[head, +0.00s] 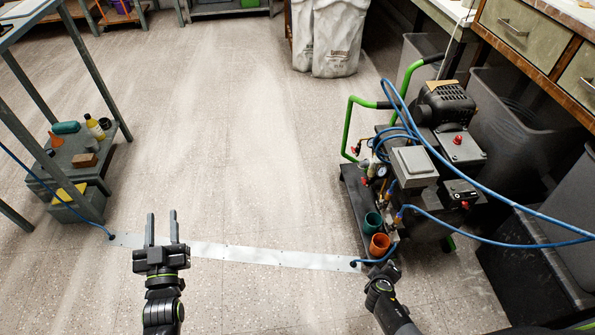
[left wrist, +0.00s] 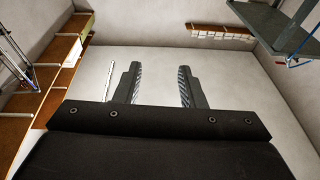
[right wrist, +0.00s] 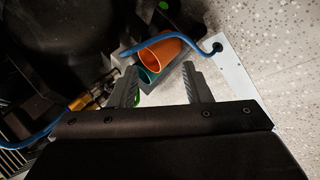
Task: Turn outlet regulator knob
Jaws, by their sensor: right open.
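The air compressor (head: 420,150) stands on the floor at the right of the head view, with green handles, blue hoses, a gauge (head: 381,171) and small red parts near it. I cannot tell which part is the outlet regulator knob. My right gripper (head: 387,270) is low in front of the compressor's near end, close to the cups. In the right wrist view its jaws (right wrist: 160,82) are apart and empty, with an orange cup (right wrist: 163,52) beyond them. My left gripper (head: 161,222) is open and empty over the floor, far left of the compressor; its jaws (left wrist: 158,75) also show apart in the left wrist view.
A metal floor strip (head: 260,256) covers the blue hose. An orange cup (head: 380,245) and a green cup (head: 373,222) sit at the compressor's near end. Grey bins (head: 510,100) stand right of it. A low step (head: 75,165) with bottles is at left. The middle floor is clear.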

